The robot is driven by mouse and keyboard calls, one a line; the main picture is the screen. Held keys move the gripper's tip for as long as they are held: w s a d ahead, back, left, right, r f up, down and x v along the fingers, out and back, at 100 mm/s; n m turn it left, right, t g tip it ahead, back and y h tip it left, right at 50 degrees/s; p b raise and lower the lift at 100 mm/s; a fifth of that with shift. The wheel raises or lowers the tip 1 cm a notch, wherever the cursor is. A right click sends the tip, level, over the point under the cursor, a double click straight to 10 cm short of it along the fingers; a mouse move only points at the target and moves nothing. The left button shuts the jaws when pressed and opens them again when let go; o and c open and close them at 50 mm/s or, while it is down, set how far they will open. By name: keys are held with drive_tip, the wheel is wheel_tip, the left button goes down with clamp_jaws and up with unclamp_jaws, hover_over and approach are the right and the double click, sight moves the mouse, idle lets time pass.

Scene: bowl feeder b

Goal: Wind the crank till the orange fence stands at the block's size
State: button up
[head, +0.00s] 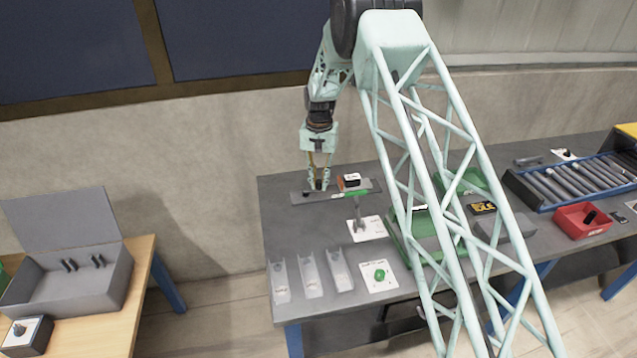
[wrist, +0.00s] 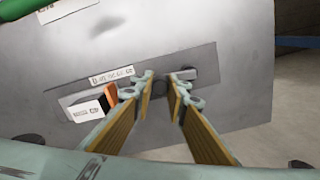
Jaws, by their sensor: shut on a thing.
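My gripper (head: 318,184) is at the grey fence plate (head: 366,186) near the table's back edge. In the wrist view my gripper (wrist: 161,80) has its two fingertips around a small dark piece, the crank's knob (wrist: 161,88). The fingers hide much of the crank. The orange fence (wrist: 110,93) stands left of the fingers, beside a printed scale strip (wrist: 111,76). The block (wrist: 86,111), with a white label, lies just left of the fence; whether they touch is unclear. The block (head: 351,178) and a sliver of the orange fence (head: 341,184) also show in the head view.
In front of the plate are a white card with a grey post (head: 367,229), several pale narrow trays (head: 311,275) and a green button (head: 380,274). A red bin (head: 583,221) and a blue-framed roller rack (head: 570,181) stand at the right. My arm hides part of the table.

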drive_tip(key=shift+s+m, duration=0.2)
drive_tip(key=shift+m, duration=0.2)
drive_tip(key=o, duration=0.9)
drive_tip(key=shift+r, duration=0.1)
drive_tip(key=shift+r, duration=5.9)
